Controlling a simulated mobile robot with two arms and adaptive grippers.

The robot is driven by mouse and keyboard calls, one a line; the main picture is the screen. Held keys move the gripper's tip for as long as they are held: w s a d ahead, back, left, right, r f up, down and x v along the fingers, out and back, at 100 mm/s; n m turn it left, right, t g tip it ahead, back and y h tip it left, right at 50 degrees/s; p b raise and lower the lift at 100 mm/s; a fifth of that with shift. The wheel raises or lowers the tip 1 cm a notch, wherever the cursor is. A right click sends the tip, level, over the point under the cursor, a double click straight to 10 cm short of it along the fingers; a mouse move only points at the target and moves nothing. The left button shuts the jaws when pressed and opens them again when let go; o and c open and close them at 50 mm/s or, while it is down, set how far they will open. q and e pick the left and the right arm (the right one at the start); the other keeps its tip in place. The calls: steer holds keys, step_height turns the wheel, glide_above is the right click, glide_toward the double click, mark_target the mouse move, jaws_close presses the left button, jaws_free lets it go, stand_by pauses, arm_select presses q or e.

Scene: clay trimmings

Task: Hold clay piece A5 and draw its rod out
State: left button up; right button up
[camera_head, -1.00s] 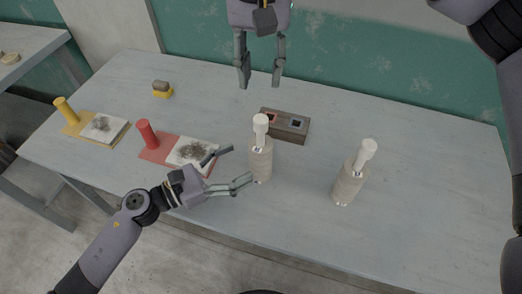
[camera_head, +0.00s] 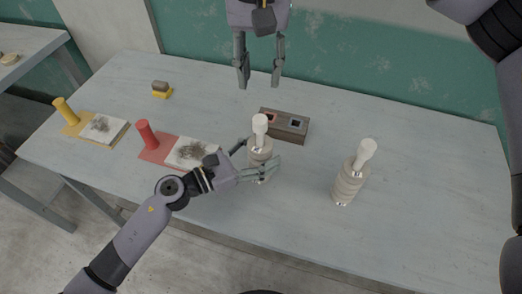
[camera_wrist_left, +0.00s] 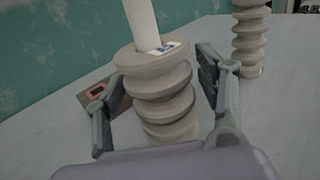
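A ribbed grey clay piece (camera_head: 259,157) stands upright near the table's middle, with a white rod (camera_head: 260,124) sticking up from its top. In the left wrist view the clay piece (camera_wrist_left: 165,98) carries a small tag (camera_wrist_left: 164,48) whose lettering I cannot read. My left gripper (camera_head: 261,153) is open, with one finger on each side of this piece and gaps still showing. A second similar clay piece (camera_head: 348,184) with a white rod (camera_head: 366,150) stands to the right. My right gripper (camera_head: 260,82) is open and empty, above the table's back part.
A dark block with two square recesses (camera_head: 285,134) lies just behind the near clay piece. A red board with a post (camera_head: 147,135) and a yellow board with a post (camera_head: 66,111) lie to the left, with a small yellow-based brush (camera_head: 161,90) behind. The table's right side is clear.

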mark_target(260, 133)
arm_select(q)
jaws_close()
arm_select(e)
steer(key=shift+o, duration=0.7)
steer(key=m, duration=0.2)
steer(key=f+m, duration=0.1)
steer(key=m, duration=0.2)
steer(key=shift+f, duration=0.2)
steer(key=m, duration=0.2)
steer(key=f+m, duration=0.1)
steer(key=m, duration=0.1)
steer(key=shift+m, duration=0.3)
steer(key=m, duration=0.2)
steer(key=f+m, duration=0.1)
steer(key=m, duration=0.3)
steer(key=f+m, duration=0.1)
steer(key=m, duration=0.1)
steer(key=shift+f+m, duration=0.4)
steer(key=shift+f, duration=0.1)
step_height(260, 133, down, 11)
jaws_close()
